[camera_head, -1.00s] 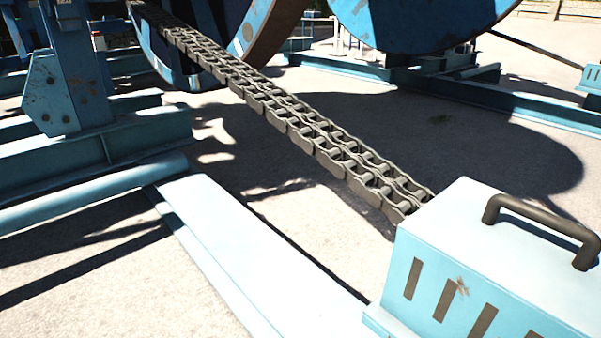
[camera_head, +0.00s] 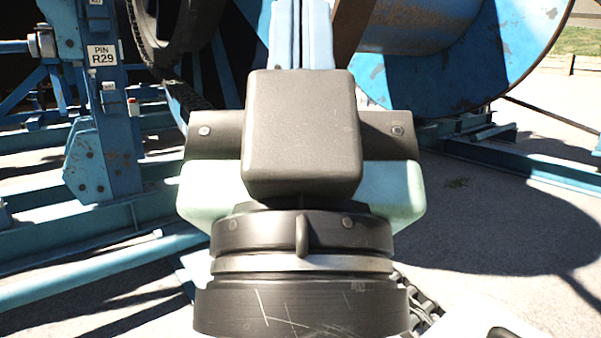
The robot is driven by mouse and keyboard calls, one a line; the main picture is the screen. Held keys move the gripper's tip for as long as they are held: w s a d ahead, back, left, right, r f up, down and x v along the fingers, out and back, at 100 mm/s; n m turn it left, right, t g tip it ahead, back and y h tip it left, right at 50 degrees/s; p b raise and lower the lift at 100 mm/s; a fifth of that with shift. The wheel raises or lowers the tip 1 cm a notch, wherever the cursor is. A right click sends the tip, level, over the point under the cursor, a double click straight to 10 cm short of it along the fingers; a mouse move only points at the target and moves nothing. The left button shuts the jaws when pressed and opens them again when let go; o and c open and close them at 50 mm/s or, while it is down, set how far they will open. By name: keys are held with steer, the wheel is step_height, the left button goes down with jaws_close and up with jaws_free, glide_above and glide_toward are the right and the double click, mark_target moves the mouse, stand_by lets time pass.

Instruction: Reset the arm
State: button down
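My arm's end with my gripper (camera_head: 302,130) fills the middle of the head view, seen from behind. It has a dark block, pale green sides and a black ringed wrist below. Pale blue upright strips show just above the block; I cannot tell whether they are fingers or part of the stand behind. The fingertips cannot be made out, and no held object shows. The arm hides most of the chain; a short piece of chain (camera_head: 424,305) shows at the lower right of the wrist.
A large blue reel (camera_head: 455,70) stands behind at the upper right. Sunlit and shadowed ground (camera_head: 510,230) lies open at the right.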

step_height(320, 180, up, 35)
steer(key=p, duration=3.2)
steer(key=shift+f, duration=0.15)
